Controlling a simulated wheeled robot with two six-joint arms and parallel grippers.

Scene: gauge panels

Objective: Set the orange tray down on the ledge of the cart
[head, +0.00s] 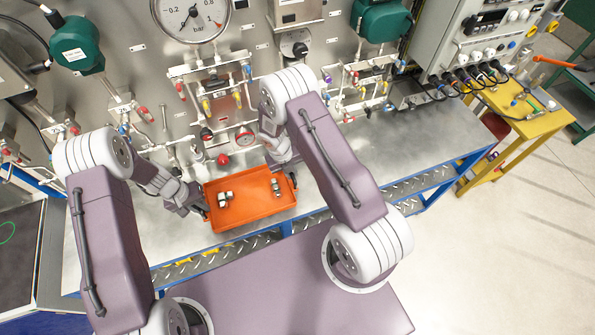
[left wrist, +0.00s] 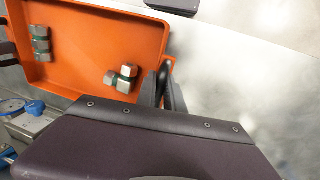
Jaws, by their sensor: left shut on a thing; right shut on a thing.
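The orange tray (head: 258,208) is a shallow rectangular tray over the front part of the metal ledge (head: 405,150) of the cart. It holds a few metal fittings with green bands, also seen in the left wrist view in the tray (left wrist: 85,65). My left gripper (head: 202,211) is shut on the tray's left end; its fingers (left wrist: 168,88) show at the tray's edge in the left wrist view. My right gripper (head: 291,178) is shut on the tray's right end, partly hidden by its arm. I cannot tell whether the tray touches the ledge.
A panel with a large gauge (head: 192,14), pipes and valves stands behind the ledge. Red valve knobs (head: 223,159) are close behind the tray. The ledge is clear to the right of my right arm. A yellow table (head: 530,125) stands at the right.

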